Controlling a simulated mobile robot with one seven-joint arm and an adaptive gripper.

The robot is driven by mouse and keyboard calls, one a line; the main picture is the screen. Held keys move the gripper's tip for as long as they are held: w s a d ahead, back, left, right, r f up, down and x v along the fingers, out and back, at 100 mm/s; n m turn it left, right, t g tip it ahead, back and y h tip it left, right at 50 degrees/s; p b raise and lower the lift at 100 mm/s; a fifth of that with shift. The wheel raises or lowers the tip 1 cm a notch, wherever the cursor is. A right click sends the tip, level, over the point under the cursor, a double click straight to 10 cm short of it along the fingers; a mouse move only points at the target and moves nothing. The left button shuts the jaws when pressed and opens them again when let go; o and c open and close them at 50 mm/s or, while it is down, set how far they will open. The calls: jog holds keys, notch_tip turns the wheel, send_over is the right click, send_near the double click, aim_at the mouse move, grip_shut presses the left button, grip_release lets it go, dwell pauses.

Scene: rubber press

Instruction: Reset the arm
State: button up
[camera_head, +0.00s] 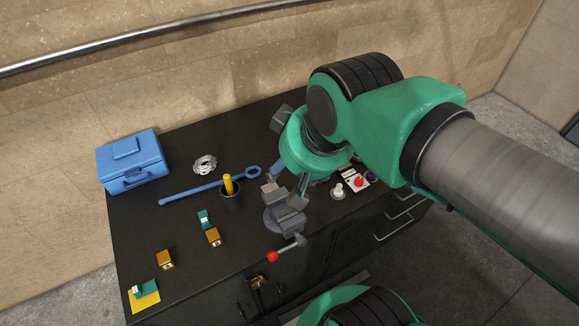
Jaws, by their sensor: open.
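My gripper (288,181) hangs below the green wrist of my arm, over the table's middle. Its grey fingers are partly hidden by the wrist; they are apart, with nothing seen between them. Just below them in the picture is a grey vise (285,218) with a red-knobbed handle (272,256). I cannot tell whether the fingers touch the vise. My green and grey arm reaches in from the right and covers the table's back right part.
On the black table (150,215) are a blue toolbox (133,165), a blue wrench (190,194), a yellow-handled tool (228,184) in a dark holder, a silver disc (205,165), several small gold and green blocks, and a red button box (358,182). A wall rail (150,36) runs behind.

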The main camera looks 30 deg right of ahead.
jog(key=shift+s+a+f, duration=0.15)
jog(key=shift+s, duration=0.3)
notch_tip(320, 180, down, 6)
jog(key=b, duration=0.6)
